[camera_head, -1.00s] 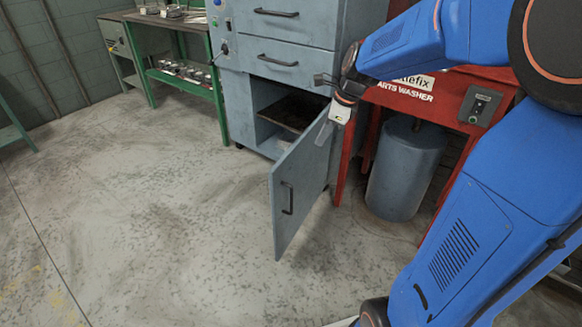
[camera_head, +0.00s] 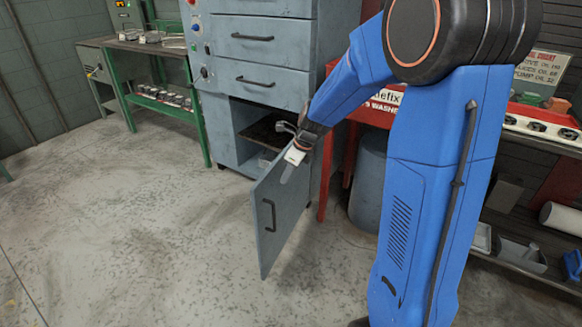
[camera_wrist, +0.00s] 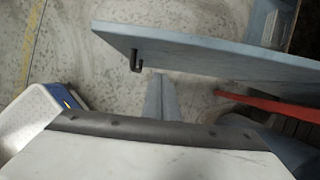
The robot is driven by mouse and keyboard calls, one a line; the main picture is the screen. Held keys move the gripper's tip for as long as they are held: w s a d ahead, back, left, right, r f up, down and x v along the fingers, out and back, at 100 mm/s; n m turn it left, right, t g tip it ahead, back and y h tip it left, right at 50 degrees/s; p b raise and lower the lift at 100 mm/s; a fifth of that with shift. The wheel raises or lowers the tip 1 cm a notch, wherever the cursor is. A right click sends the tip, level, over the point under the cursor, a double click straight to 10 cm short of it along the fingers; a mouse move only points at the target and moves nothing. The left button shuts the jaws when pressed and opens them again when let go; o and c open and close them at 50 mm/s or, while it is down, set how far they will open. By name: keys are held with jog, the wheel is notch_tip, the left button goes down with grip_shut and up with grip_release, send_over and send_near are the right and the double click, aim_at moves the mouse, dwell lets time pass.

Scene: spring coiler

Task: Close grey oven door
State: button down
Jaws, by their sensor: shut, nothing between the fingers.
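The grey oven door (camera_head: 290,210) stands wide open at the bottom of the grey cabinet, swung out into the room. Its dark handle (camera_head: 270,215) is on the face turned to the head camera. My gripper (camera_head: 287,174) is shut and empty, pointing down near the top edge of the door. In the wrist view the door (camera_wrist: 210,50) crosses the upper part, with its handle (camera_wrist: 136,62) on the near side. My fingers (camera_wrist: 160,95) are on that same side, close to the door; contact cannot be told.
The open compartment (camera_head: 262,135) holds a dark rack. A red parts washer (camera_head: 362,108) and a blue-grey drum (camera_head: 368,185) stand right of the door. A green-framed table (camera_head: 160,100) is left of the cabinet. The floor at front left is clear.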

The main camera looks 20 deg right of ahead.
aim_at(275, 173)
jog(key=shift+w+a, duration=1.4)
jog(key=shift+a, duration=0.05)
